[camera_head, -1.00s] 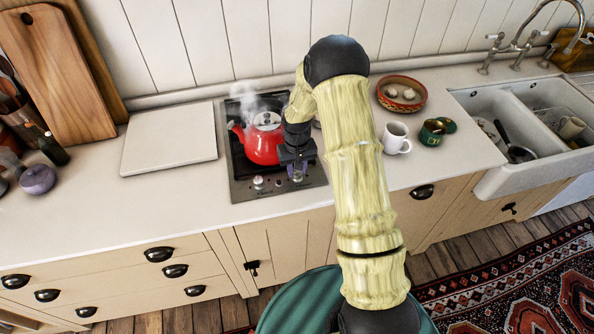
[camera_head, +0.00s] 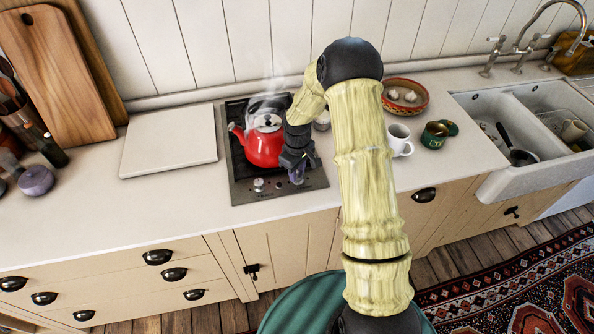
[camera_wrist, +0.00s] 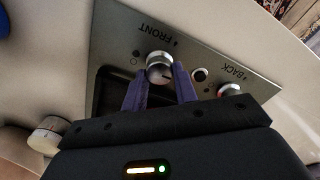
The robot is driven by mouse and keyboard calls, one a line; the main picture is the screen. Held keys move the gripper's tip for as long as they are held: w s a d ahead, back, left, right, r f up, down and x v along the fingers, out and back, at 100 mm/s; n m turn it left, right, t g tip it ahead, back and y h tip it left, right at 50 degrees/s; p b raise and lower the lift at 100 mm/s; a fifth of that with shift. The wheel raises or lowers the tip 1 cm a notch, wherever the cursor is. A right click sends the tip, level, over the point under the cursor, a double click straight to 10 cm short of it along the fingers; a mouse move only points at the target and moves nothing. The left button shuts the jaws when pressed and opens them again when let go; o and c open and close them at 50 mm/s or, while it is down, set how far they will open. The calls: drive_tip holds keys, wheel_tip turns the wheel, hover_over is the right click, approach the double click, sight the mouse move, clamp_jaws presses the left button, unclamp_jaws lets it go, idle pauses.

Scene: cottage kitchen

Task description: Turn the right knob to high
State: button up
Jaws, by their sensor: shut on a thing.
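The stove's right knob (camera_wrist: 159,66), silver and round, sits beside the word FRONT in the wrist view. The two purple fingers of my gripper (camera_wrist: 161,88) stand on either side of it and are shut on it. In the head view, my gripper (camera_head: 297,178) is at the right front of the black and steel stove (camera_head: 245,190) and hides this knob. The left knob (camera_head: 259,184) shows clear of my gripper; in the wrist view, this left knob (camera_wrist: 230,91) is beside the word BACK. I cannot tell the right knob's setting.
A steaming red kettle (camera_head: 262,148) stands on the stove, close behind and left of my gripper. A white mug (camera_head: 398,140), a green tin (camera_head: 434,136) and a terracotta bowl (camera_head: 404,95) stand to the right. A pale board (camera_head: 168,142) lies to the left.

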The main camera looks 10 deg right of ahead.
drive_tip(key=o, duration=1)
drive_tip(key=shift+c, duration=0.2)
drive_tip(key=shift+r, duration=0.1)
wheel_tip(320, 180, up, 17)
drive_tip(key=b, duration=0.3)
drive_tip(key=shift+r, duration=0.15)
drive_tip(key=shift+s, duration=0.1)
